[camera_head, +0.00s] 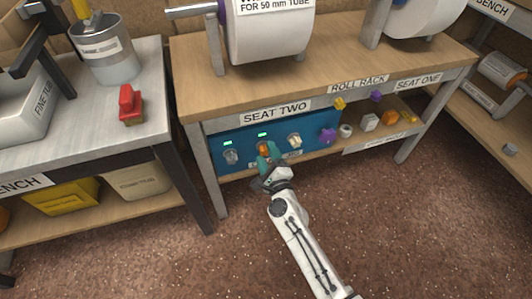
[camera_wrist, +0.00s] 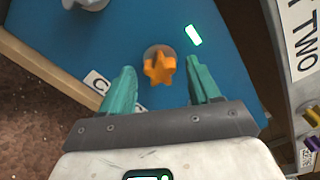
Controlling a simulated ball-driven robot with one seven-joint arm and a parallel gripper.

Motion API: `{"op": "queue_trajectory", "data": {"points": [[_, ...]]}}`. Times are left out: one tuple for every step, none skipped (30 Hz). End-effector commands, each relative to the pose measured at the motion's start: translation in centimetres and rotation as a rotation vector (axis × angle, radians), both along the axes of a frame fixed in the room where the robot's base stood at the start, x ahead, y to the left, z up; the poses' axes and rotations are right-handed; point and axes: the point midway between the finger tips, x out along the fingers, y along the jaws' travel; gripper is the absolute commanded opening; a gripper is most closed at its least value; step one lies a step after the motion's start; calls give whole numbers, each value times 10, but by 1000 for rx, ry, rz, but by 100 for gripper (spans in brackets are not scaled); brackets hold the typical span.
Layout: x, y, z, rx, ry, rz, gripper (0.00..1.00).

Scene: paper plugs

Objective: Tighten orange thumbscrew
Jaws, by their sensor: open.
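The orange thumbscrew (camera_wrist: 160,68) is a star-shaped knob on a round grey seat in the blue panel (camera_wrist: 225,30). In the head view the orange thumbscrew (camera_head: 262,148) is partly hidden by my gripper (camera_head: 267,158). In the wrist view my gripper (camera_wrist: 158,82) is open, with one green finger on each side of the thumbscrew. Visible gaps separate both fingers from the knob in that view. How deep the fingertips reach along the knob cannot be told.
The panel also holds a grey knob (camera_head: 231,156) on the left and a cream knob (camera_head: 295,140) on the right. Green lights (camera_head: 262,134) show above knobs. A table leg (camera_head: 216,180) stands left.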

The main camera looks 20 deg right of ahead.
Motion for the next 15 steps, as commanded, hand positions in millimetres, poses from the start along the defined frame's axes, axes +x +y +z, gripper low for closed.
{"op": "queue_trajectory", "data": {"points": [[-4,0,1,0,1,0,62],[-6,0,1,0,0,0,62],[-8,0,1,0,0,0,62],[-10,0,1,-1,1,0,62],[-12,0,0,-1,1,0,62],[-15,0,1,0,1,0,62],[-17,0,1,0,0,0,62],[-18,0,1,0,0,0,62],[-21,0,1,0,0,0,62],[-23,0,1,0,1,0,62],[-25,0,0,0,1,0,62],[-27,0,0,0,1,0,62],[-29,0,1,0,1,0,62],[-30,0,1,0,0,1,62],[-32,0,1,1,0,1,62]]}}
